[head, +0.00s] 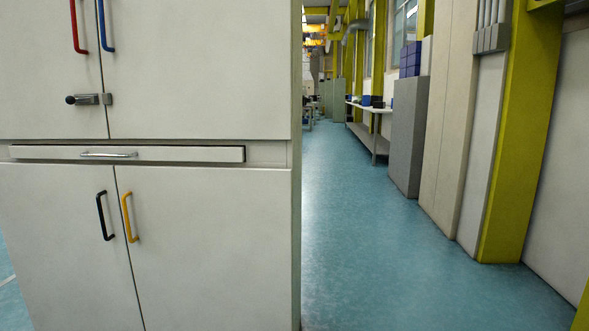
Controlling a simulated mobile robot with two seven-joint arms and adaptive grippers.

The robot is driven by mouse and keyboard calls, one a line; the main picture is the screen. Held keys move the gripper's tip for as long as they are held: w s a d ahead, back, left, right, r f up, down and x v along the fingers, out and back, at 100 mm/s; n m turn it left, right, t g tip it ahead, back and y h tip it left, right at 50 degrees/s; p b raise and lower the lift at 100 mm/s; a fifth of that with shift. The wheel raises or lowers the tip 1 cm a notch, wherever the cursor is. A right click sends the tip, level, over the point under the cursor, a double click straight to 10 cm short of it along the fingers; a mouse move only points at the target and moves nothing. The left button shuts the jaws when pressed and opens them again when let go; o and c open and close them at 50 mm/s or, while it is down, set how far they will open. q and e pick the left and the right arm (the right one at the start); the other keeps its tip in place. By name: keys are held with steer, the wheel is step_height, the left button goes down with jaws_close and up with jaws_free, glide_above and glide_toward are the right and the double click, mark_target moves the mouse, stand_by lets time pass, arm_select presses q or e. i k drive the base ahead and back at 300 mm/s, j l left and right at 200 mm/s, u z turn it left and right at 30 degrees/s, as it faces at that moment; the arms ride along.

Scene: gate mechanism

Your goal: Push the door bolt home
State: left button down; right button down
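The door bolt (88,99) is a small grey metal slide with a dark round knob at its left end. It sits on the upper left door of a pale cabinet (215,230), close to the gap between the two upper doors. A small metal catch (107,99) is on the upper right door beside the bolt. I cannot tell whether the bolt's rod reaches into the catch. Both upper doors look shut. Neither of my grippers shows in the head view.
The upper doors carry a red handle (78,27) and a blue handle (106,26). Below are a shallow drawer (200,154), a black handle (104,216) and a yellow handle (130,217). Free blue floor (380,250) runs right of the cabinet, past a yellow-green pillar (522,130).

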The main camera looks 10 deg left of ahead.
mark_target(70, 101)
steer(key=u, duration=1.65)
steer(key=i+j, duration=0.35)
steer(key=j, duration=0.25)
steer(key=i+j+u, duration=0.1)
steer(key=i+j, duration=0.3)
steer(key=j, duration=0.2)
steer(key=i+j, duration=0.35)
steer(key=j, duration=0.2)
steer(key=i+j+u, duration=0.1)
steer(key=i+j, duration=0.3)
steer(key=j, duration=0.2)
